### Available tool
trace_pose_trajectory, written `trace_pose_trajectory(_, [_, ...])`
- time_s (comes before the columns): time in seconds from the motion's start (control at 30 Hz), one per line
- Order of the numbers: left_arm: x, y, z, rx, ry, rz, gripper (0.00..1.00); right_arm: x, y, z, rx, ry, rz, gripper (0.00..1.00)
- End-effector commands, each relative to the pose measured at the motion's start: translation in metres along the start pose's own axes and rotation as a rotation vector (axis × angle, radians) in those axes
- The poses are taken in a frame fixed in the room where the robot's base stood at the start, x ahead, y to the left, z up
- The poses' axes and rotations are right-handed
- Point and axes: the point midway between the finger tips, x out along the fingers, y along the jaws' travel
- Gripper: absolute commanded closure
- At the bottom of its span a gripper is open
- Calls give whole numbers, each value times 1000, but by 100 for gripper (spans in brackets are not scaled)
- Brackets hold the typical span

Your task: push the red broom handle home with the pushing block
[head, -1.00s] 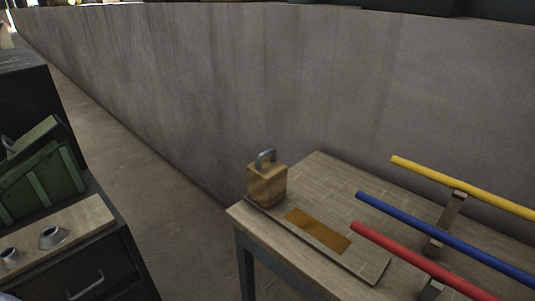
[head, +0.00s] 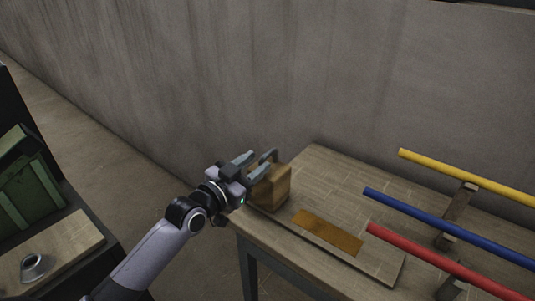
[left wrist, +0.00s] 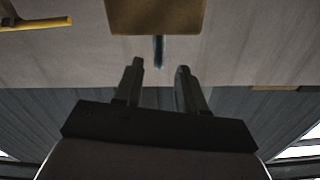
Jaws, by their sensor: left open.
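The wooden pushing block (head: 272,188) with a grey metal handle (head: 268,157) on top stands on the near left corner of the table. The block also shows in the left wrist view (left wrist: 157,16), with its handle (left wrist: 158,50) seen end-on. My left gripper (head: 258,163) is open beside the handle; in the left wrist view its two fingers (left wrist: 160,66) point at the handle, which lies between their lines. I cannot tell any contact. The red broom handle (head: 440,258) lies on the right of the table, its end toward the block. My right gripper is not in view.
Blue (head: 440,225) and yellow (head: 460,175) handles lie parallel behind the red one, on supports. An orange-brown patch (head: 328,232) marks the table (head: 335,170) beside the block. A grey wall rises behind. A green crate (head: 28,175) stands at left.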

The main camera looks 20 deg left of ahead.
Motion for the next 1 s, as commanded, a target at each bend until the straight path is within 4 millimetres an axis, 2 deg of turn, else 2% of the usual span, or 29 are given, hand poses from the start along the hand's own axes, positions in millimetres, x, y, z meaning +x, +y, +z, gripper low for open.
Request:
trace_pose_trajectory(0.2, [30, 0, -1, -2, 2, 0, 60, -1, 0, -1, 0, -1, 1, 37])
trace_pose_trajectory(0.4, [48, 0, 0, -1, 1, 0, 60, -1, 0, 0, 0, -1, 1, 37])
trace_pose_trajectory(0.8, [54, 1, 0, -1, 0, 0, 60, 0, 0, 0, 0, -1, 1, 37])
trace_pose_trajectory(0.83, [54, 1, 0, -1, 0, 0, 63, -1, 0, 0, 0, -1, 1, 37])
trace_pose_trajectory(0.93, [54, 1, 0, -1, 0, 0, 96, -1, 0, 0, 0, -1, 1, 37])
trace_pose_trajectory(0.97, [54, 1, 0, -1, 0, 0, 100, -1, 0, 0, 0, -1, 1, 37])
trace_pose_trajectory(1.0, [54, 1, 0, -1, 0, 0, 100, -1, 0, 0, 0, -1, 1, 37])
